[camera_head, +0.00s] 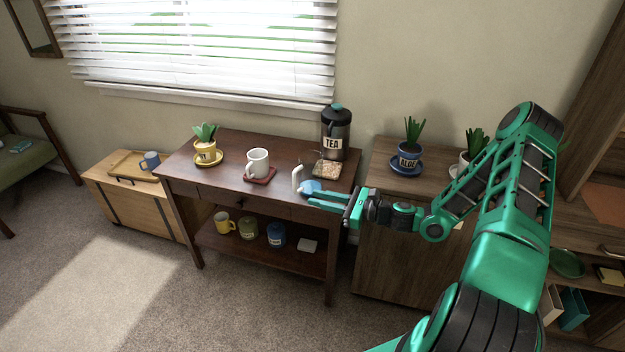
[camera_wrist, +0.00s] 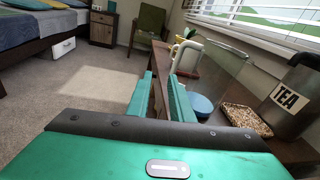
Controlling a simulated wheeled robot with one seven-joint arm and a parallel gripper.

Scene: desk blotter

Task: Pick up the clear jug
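The clear jug (camera_wrist: 222,72) is see-through, with a white handle (camera_wrist: 184,56) on its left in the wrist view. It stands near the right front of the brown desk, and a blue disc (camera_wrist: 201,106) shows at its foot. In the head view its white handle (camera_head: 297,179) shows, while its clear body is hard to make out. My gripper (camera_head: 308,194) is level with the desk top at its front right, close to the jug. In the wrist view its two green fingers (camera_wrist: 162,80) are apart with nothing between them; the handle appears just beyond the right finger.
A TEA canister (camera_head: 335,133) and a tray of grains (camera_head: 327,170) stand behind the jug. A white mug (camera_head: 257,161) on a red coaster and a potted plant (camera_head: 206,148) are left on the desk (camera_head: 228,180). An ALOE pot (camera_head: 409,156) is on the right cabinet.

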